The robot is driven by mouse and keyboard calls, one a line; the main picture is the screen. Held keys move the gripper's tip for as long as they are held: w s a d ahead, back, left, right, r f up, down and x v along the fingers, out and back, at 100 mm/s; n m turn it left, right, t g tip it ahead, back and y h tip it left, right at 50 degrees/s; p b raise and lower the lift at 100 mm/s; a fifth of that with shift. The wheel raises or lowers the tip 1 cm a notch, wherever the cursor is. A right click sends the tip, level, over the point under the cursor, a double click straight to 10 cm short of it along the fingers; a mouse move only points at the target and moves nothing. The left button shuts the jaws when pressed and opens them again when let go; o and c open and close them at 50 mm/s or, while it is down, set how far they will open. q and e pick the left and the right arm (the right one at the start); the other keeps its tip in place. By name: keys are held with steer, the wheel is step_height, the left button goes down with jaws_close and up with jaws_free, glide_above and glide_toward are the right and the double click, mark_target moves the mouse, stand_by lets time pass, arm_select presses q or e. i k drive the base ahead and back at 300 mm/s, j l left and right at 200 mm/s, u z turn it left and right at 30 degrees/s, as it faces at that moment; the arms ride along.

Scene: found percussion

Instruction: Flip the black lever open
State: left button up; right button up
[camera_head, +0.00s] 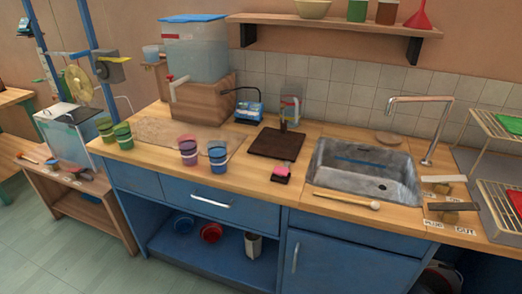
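A thin black bent bar (240,90) reaches from near the wooden box over a small blue device (249,111) on the counter. I cannot tell for sure that it is the black lever. A clear water tank with a blue lid (195,50) stands on the wooden box (203,99). The tank's spout (178,85) has a small red part at its front. At the counter's right front, small blocks with dark parts (450,216) lie by paper labels; their details are too small to tell. Neither of my grippers is in view.
The wooden counter holds green cups (123,136), a purple cup (189,150), a blue cup (218,157), a dark board (276,143) and a mallet (345,200). A sink (360,165) with a tall faucet (430,130) is at right. Open floor lies at lower left.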

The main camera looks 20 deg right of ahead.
mark_target(453, 207)
steer(key=z, duration=2.15)
